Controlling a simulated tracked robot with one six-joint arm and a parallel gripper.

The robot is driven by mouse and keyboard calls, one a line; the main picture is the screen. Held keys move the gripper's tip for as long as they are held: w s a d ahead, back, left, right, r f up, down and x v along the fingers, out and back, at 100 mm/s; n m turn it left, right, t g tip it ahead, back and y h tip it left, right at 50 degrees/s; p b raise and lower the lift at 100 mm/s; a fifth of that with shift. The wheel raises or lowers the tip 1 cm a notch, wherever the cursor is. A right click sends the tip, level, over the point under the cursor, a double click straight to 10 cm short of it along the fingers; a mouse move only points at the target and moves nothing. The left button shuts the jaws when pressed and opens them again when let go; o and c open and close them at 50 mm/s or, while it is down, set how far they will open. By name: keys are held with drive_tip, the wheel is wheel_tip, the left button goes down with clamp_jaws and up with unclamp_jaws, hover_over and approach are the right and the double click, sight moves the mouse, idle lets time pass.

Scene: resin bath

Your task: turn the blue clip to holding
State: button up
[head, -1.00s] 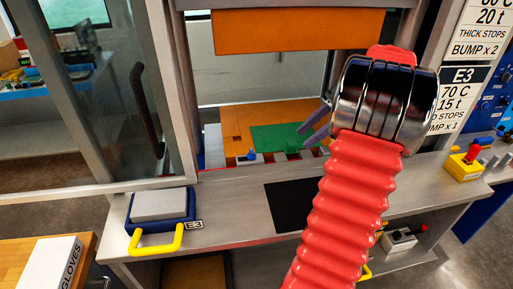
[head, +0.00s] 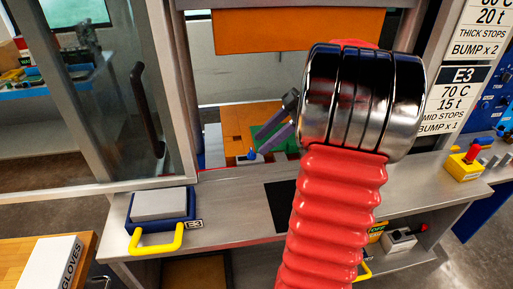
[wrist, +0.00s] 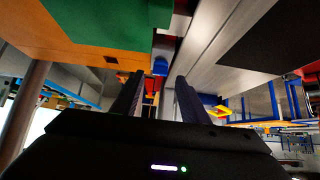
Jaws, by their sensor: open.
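The small blue clip (head: 251,155) sits at the front edge of the orange and green bed (head: 236,118) inside the open bay. In the wrist view the blue clip (wrist: 160,66) appears just beyond the gap between my fingertips. My gripper (head: 274,128) reaches in from the right, with its purple-grey fingers apart and one fingertip close to the clip. In the wrist view my gripper (wrist: 159,78) is open with nothing held. I cannot tell whether a finger touches the clip. My red sleeved arm hides the right part of the bed.
An orange panel (head: 283,30) hangs above the bay. A glass door (head: 100,90) stands at the left. A blue box with a yellow handle (head: 160,208) lies on the grey counter (head: 235,215). A yellow switch box (head: 463,167) stands at the right.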

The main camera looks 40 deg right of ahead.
sight(256, 157)
drive_tip(key=shift+x, duration=2.15)
drive_tip(key=shift+d, duration=0.1)
clamp_jaws()
